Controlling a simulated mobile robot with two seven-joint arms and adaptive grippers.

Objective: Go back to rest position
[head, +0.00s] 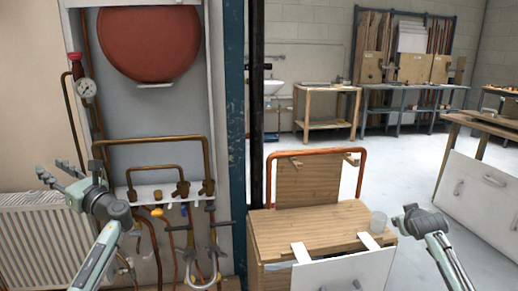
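My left gripper (66,172) is raised at the left, in front of the wall by the radiator and the pipework. Its fingers are spread apart and I see nothing between them. My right gripper (403,217) is at the right, just beside the right edge of the wooden bench. It looks small and dark, and I cannot make out whether its fingers are apart. No object shows in it.
Copper pipes with valves (160,190) and a pressure gauge (86,88) sit beneath a red tank (148,42). A white radiator (38,240) is at lower left.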

